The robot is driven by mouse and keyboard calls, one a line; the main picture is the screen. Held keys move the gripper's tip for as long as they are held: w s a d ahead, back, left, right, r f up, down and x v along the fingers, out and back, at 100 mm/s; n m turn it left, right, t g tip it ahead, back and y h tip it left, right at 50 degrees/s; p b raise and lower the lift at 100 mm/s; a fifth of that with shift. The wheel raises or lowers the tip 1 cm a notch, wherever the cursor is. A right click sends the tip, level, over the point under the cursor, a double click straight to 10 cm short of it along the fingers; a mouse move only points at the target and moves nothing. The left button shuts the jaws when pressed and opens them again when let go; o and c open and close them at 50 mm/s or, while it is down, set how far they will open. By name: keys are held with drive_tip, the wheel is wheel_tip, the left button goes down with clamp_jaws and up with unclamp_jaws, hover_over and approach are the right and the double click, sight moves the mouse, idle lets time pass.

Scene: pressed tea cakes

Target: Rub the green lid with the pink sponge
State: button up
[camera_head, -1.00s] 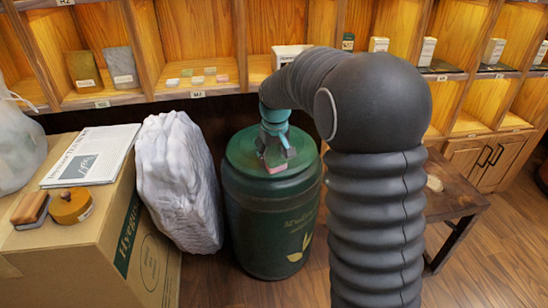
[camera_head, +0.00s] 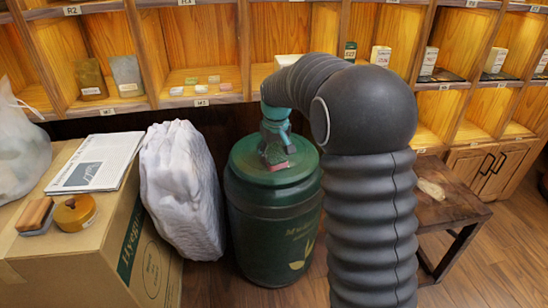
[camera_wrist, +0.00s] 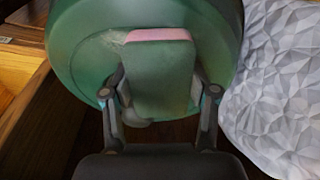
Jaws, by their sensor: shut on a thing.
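The green lid (camera_head: 245,163) tops a dark green barrel (camera_head: 290,233) standing on the floor in the head view. My gripper (camera_head: 275,150) is over the lid, fingers pointing down, shut on the pink sponge (camera_head: 279,166). In the wrist view the sponge (camera_wrist: 160,34) shows a pink edge and a broad green face between the two fingers (camera_wrist: 160,95). It appears to be at the lid's surface, but I cannot tell whether it touches. A pale smear shows on the lid (camera_wrist: 75,45) beside the sponge. My arm hides part of the lid's right side.
A white crumpled bundle (camera_head: 180,190) stands close left of the barrel. A cardboard box (camera_head: 80,265) with a newspaper (camera_head: 95,160) is further left. A dark wooden table (camera_head: 450,205) is to the right. Wooden shelves (camera_head: 190,45) stand behind.

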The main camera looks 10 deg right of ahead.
drive_tip(key=shift+s+r, duration=0.25)
drive_tip(key=shift+r, duration=0.95)
drive_tip(key=shift+s+r, duration=0.25)
drive_tip(key=shift+r, duration=0.9)
drive_tip(key=shift+r, duration=0.1)
drive_tip(key=shift+s+r, duration=0.15)
drive_tip(key=shift+r, duration=0.55)
drive_tip(key=shift+s+r, duration=0.1)
drive_tip(key=shift+r, duration=0.55)
